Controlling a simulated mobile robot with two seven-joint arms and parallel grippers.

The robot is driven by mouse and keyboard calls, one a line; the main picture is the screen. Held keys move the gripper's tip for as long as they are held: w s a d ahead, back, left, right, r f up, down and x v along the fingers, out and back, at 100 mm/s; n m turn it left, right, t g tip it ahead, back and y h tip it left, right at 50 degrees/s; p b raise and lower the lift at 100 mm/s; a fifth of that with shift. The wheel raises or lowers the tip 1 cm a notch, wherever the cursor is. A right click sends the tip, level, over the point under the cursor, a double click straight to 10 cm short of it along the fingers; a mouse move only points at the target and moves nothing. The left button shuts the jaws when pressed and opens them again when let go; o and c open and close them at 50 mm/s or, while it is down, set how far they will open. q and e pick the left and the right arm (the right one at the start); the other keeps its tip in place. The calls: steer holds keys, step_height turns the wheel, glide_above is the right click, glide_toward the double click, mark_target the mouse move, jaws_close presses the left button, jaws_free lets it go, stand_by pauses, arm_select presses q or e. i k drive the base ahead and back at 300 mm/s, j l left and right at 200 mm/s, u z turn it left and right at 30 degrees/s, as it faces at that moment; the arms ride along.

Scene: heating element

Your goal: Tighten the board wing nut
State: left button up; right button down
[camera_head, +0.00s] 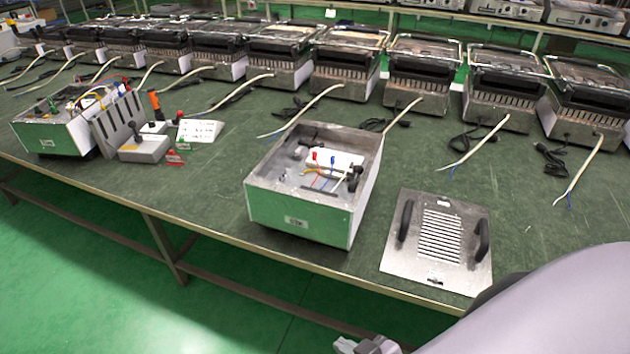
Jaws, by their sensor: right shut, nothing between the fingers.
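An open metal box (300,222) with a pale green front stands near the table's front edge. Inside it lies a white board (335,158) with red, blue and yellow wires. Small dark parts (353,178) sit at the board's right end; the wing nut is too small to tell apart from them. My right gripper (366,346) shows only in part at the bottom edge, in front of the table and well apart from the box. It is shut and empty. My left gripper is not in view.
A metal cover plate (462,268) with two black handles and slots lies right of the box. A second green box (52,135), upright grey holder (118,122) and small tools stand at left. Several grill units (345,65) line the back; cords trail forward. Table between left items and box is clear.

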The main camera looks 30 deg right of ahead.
mark_target(282, 178)
steer(key=i, duration=0.8)
steer(key=i+z, duration=0.15)
steer(key=z, duration=0.35)
steer(key=i+z, duration=0.1)
steer(key=z, duration=1.5)
